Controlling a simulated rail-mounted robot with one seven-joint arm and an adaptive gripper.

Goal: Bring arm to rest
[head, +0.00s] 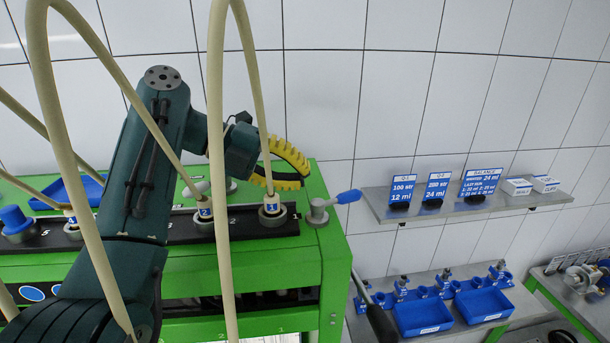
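My gripper (304,177) has yellow ribbed fingers and is raised above the right end of the green test bench (335,260). Its fingers point to the right, with their tips close to each other. From this angle I cannot tell whether they are open or touching, and no held object shows between them. A beige hose crosses in front of the gripper. My dark green arm rises from the lower left and bends over to the right.
Beige hoses (217,120) hang around my arm, ending in numbered connectors such as connector 1 (271,208). A blue-handled valve (347,197) is at the bench's right end. A wall shelf (450,212) holds blue signs and white boxes. Blue trays (423,317) sit below.

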